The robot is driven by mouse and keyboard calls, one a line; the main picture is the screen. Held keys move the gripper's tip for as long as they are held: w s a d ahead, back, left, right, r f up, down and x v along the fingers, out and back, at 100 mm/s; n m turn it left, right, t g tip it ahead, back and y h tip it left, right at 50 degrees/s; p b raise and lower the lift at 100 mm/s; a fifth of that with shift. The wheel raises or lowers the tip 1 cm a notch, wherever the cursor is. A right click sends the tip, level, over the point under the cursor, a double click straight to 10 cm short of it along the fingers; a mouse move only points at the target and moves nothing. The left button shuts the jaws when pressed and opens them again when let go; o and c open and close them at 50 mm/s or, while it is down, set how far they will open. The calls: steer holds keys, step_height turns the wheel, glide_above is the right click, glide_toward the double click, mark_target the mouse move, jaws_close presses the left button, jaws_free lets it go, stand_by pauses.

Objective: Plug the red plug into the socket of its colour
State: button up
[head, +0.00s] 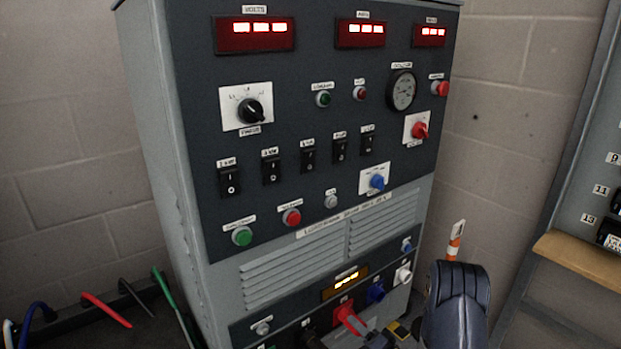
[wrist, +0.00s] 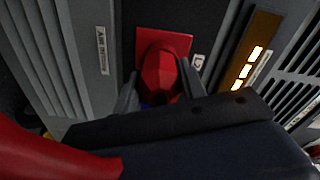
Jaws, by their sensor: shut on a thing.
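The red plug (wrist: 160,76) is between the two fingers of my gripper (wrist: 158,92), which is shut on it. The plug's nose is at the red square socket plate (wrist: 178,42) and covers the plate's middle. How deep it sits in the socket is hidden. In the head view the red plug (head: 349,318) is at the red socket low on the cabinet front, with my gripper (head: 362,328) at the bottom edge. A red cable-like piece (wrist: 50,155) fills the lower left of the wrist view.
The grey cabinet (head: 170,120) carries switches and displays. The blue socket (head: 375,292) and white socket (head: 403,273) lie right of the red one. Several loose cables (head: 105,309) lie at the left. A wooden ledge (head: 582,258) is at the right.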

steer(key=o, duration=1.3)
steer(key=shift+w+a+r, duration=0.15)
steer(key=shift+w+r, duration=0.15)
steer(key=shift+r, duration=0.05)
steer(key=shift+c, duration=0.2)
steer(key=shift+s, duration=0.1)
steer(key=shift+f+v, duration=0.15)
steer(key=shift+v, duration=1.15)
steer(key=shift+f+v, duration=0.15)
steer(key=shift+v, duration=1.1)
steer(key=p+v, duration=0.2)
steer(key=v, duration=0.9)
